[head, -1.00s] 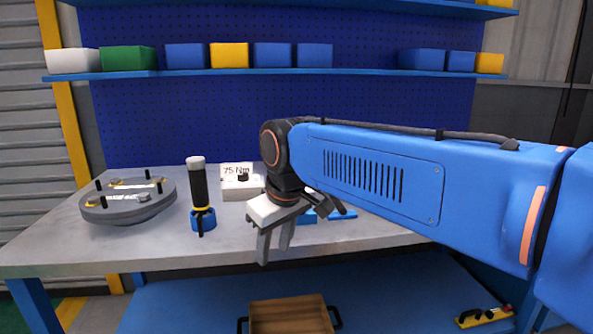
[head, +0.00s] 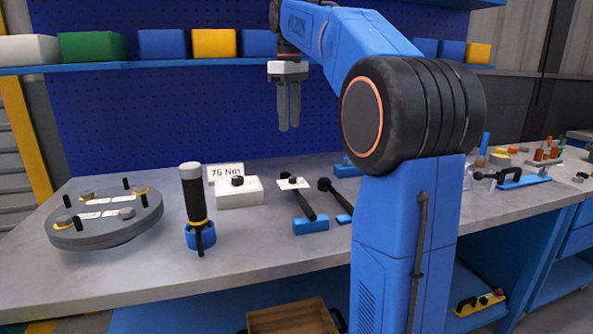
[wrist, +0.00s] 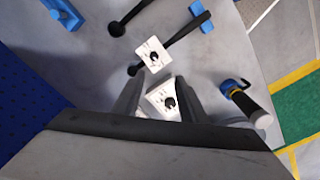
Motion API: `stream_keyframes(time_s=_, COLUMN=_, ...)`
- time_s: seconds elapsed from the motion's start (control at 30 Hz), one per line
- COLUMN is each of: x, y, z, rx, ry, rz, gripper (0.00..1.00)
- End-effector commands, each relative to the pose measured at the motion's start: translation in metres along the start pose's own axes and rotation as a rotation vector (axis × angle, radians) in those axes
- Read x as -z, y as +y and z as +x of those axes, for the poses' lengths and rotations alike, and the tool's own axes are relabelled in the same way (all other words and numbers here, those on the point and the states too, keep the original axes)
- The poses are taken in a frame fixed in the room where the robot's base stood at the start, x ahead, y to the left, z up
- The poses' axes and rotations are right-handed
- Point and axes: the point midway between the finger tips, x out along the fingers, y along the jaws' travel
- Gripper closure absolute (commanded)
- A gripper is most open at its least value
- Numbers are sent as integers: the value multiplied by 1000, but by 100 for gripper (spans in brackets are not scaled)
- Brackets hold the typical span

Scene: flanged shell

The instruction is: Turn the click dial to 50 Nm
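A white box with a black knob (head: 238,181) stands on the bench, with a sign reading 75 Nm (head: 225,173) behind it. To its right, a white square plate with a second small black knob (head: 293,181) sits on a black-handled tool (head: 304,206). I cannot tell which knob is the click dial. My gripper (head: 288,129) points down, high above the bench, touching nothing. In the wrist view its fingers (wrist: 162,78) are apart and empty. The box knob (wrist: 169,102) shows between them, and the plate knob (wrist: 154,57) lies just beyond. Any dial markings are too small to read.
A round grey flanged part (head: 105,222) with upright pins stands at the left. A black-handled tool in a blue holder (head: 201,236) stands upright beside the box. Another black tool (head: 335,190) lies to the right. The bench front (head: 262,262) is clear.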

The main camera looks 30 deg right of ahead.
Motion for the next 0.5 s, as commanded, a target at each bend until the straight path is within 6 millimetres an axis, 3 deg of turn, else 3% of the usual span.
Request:
stream_keyframes(time_s=0.1, x=4, y=11, z=-5, rx=9, ry=-9, rz=-15, gripper=62)
stream_keyframes(time_s=0.27, x=4, y=14, z=-2, rx=13, ry=-13, rz=-22, gripper=62)
stream_keyframes(time_s=0.5, x=3, y=13, z=31, rx=14, ry=-15, rz=-22, gripper=62)
